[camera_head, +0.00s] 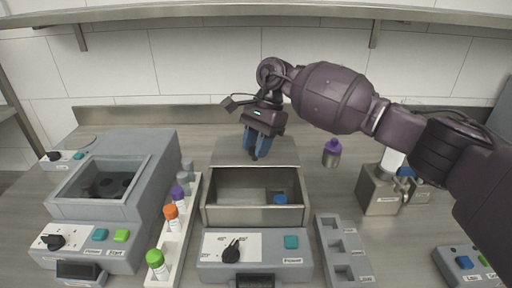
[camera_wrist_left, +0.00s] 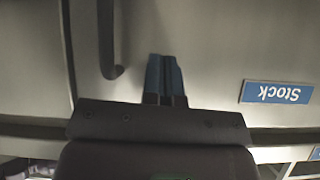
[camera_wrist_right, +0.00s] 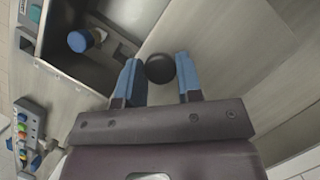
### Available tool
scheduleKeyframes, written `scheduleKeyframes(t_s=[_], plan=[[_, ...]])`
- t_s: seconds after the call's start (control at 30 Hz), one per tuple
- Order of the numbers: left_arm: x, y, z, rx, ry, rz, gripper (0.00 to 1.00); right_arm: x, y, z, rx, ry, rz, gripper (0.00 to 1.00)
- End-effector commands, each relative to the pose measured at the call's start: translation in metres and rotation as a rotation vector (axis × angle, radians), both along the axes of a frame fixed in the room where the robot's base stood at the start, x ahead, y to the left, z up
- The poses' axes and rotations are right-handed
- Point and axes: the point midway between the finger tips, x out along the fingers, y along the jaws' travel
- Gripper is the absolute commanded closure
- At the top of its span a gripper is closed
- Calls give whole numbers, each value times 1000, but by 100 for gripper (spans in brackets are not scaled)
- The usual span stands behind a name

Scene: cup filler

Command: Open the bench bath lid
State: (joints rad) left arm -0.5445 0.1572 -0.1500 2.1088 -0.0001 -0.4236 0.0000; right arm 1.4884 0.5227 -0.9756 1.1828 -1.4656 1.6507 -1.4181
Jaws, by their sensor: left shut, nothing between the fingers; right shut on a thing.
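The bench bath (camera_head: 208,216) stands at the middle of the bench with its front panel and dial toward me. Its grey lid (camera_head: 228,152) is at the back of the bath, off the opening, so the inside shows. My right gripper (camera_head: 256,156) is at the lid, and in the right wrist view its blue fingers are either side of the lid's round black knob (camera_wrist_right: 160,68). A blue-capped item (camera_wrist_right: 80,41) is inside the bath. My left gripper (camera_wrist_left: 164,58) is shut and empty, in front of a grey surface with a "Stock" label (camera_wrist_left: 276,92); it is out of the head view.
A grey machine with a windowed top (camera_head: 150,160) stands left, beside a white rack (camera_head: 185,222) of capped tubes. A grey slotted holder (camera_head: 335,262) and a purple-capped bottle (camera_head: 331,153) are to the right. A metal device (camera_head: 379,190) stands farther right.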

Motion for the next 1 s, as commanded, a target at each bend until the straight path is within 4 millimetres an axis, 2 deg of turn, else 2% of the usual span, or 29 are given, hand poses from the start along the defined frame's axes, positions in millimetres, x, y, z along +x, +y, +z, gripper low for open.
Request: scheduleKeyframes(t_s=[0.1,0.13,0.27,0.53,0.67,1.0], plan=[[0,0,0,0,0,0,100,0,0,3,2,-1,0,100],[0,0,0,0,1,0,100,0,0,3,2,-1,0,62],[0,0,-1,-1,2,1,100,0,0,2,1,0,0,42],[0,-3,-2,-10,3,10,100,0,0,1,0,0,0,42],[-1,-3,-2,-11,4,11,100,2,-2,7,0,0,-1,42],[-3,-1,-7,-6,12,7,100,18,-17,59,1,-2,-3,42]])
